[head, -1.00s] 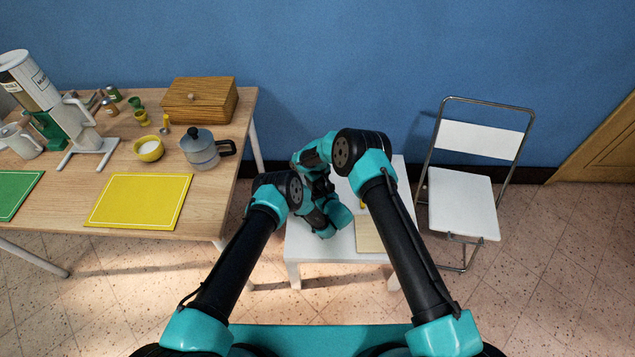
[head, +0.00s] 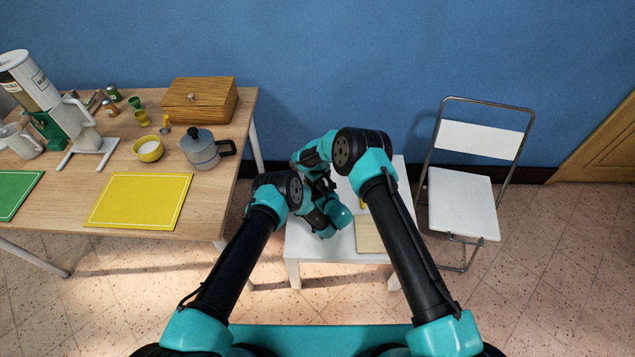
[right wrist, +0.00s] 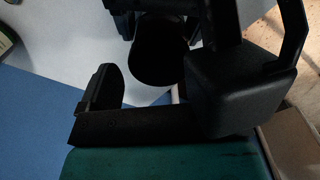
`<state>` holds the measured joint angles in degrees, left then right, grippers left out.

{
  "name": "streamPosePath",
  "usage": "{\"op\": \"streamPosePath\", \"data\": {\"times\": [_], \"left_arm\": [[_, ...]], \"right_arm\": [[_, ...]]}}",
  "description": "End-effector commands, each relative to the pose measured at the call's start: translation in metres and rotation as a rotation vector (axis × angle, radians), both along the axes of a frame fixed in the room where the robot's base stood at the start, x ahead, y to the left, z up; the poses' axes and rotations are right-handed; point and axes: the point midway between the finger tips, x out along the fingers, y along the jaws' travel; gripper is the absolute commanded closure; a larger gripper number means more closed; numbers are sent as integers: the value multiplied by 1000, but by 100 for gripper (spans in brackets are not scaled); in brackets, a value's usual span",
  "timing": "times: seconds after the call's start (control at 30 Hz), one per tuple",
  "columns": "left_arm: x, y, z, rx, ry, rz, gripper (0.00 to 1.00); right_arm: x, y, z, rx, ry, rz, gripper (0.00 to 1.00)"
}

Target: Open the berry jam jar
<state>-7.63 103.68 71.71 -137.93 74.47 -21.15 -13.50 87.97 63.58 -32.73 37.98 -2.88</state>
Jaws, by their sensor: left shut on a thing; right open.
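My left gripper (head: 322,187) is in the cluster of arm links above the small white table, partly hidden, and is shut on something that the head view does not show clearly. In the right wrist view a dark, rounded thing (right wrist: 160,52), which may be the berry jam jar, stands between the fingers of my open right gripper (right wrist: 148,82). It is in deep shadow, so no label or lid can be made out. Dark gripper parts touch or overlap its top edge in that view. In the head view my arms hide the jar.
The white table (head: 300,245) carries a pale board (head: 370,235). A wooden table at left holds a yellow mat (head: 140,202), a moka pot (head: 201,150), a yellow bowl (head: 149,149) and a wooden box (head: 199,101). A white folding chair (head: 463,205) stands at right.

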Motion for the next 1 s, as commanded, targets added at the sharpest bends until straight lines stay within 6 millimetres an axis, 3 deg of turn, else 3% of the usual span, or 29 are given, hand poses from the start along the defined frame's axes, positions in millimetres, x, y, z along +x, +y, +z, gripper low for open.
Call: {"op": "streamPosePath", "data": {"times": [0.37, 0.63, 0.77, 1.0], "left_arm": [[0, 0, 0, 0, 0, 0, 98], [0, 0, 0, 0, 0, 0, 98], [0, 0, 0, 0, 0, 0, 98], [0, 0, 0, 0, 0, 0, 98]], "right_arm": [[0, 0, 40, 0, -1, 0, 10], [0, 0, 42, 0, 0, 0, 10], [0, 0, 42, 0, 0, -7, 21], [0, 0, 46, 1, -1, -135, 21]]}}
